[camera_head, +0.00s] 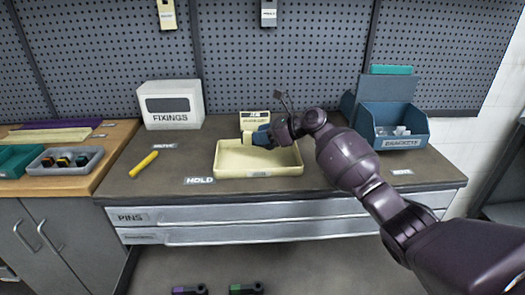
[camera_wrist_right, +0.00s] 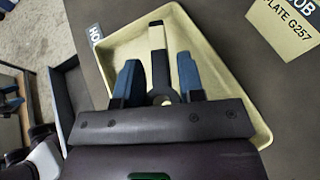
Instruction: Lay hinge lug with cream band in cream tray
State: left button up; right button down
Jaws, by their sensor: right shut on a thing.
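The hinge lug with the cream band (camera_wrist_right: 157,40) is dark with a ring-shaped end and a pale section near its far end. My right gripper (camera_wrist_right: 158,88) is shut on it, with blue fingers on either side of the ring end. The cream tray (camera_wrist_right: 232,92) lies below the lug in the wrist view; whether they touch is unclear. In the head view the cream tray (camera_head: 230,172) stands on the bench, and my right gripper (camera_head: 258,136) is over its back part. The lug is mostly hidden there. My left gripper is out of view.
A cream job card (camera_head: 255,119) stands behind the tray. A white fixings box (camera_head: 171,104) is at back left, a yellow marker (camera_head: 144,164) at left and a blue bin (camera_head: 398,128) at right. A grey tray (camera_head: 65,170) with several banded parts sits on the left bench.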

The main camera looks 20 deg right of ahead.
notch_tip(320, 180, down, 5)
jog(key=shift+f+b, duration=0.1)
jog(key=shift+b, duration=0.6)
jog(key=shift+w, duration=0.1)
jog(key=c, duration=1.1)
grip_release()
jog(key=shift+f, duration=0.1)
jog(key=o, duration=0.4)
jog(key=shift+c, duration=0.2)
